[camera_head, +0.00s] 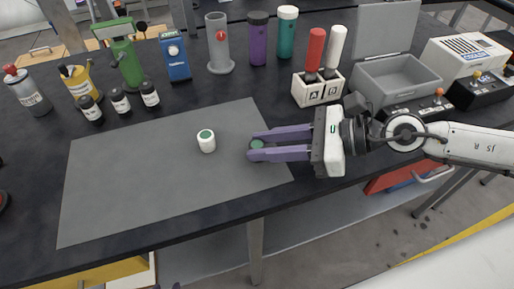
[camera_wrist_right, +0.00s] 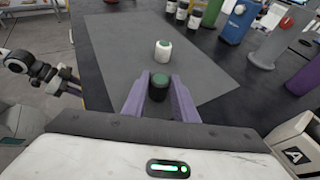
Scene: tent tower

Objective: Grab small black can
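A small black can (camera_wrist_right: 158,92) with a green lid stands between the two purple fingers of my right gripper (camera_wrist_right: 160,94). In the head view only its green lid (camera_head: 257,144) shows clearly; the fingers of the right gripper (camera_head: 255,145) hide much of its side. The fingers are open around the can, with a narrow gap seen at its right side; contact at the left is hard to tell. The can is on the grey mat (camera_head: 150,195), near its right edge.
A small white can (camera_head: 206,142) with a green lid stands left of my right gripper. Several black-and-white bottles (camera_head: 120,102) stand behind the mat. A white holder (camera_head: 318,90) with red and white handles and a grey open box (camera_head: 395,80) stand behind the right arm. The mat's left half is clear.

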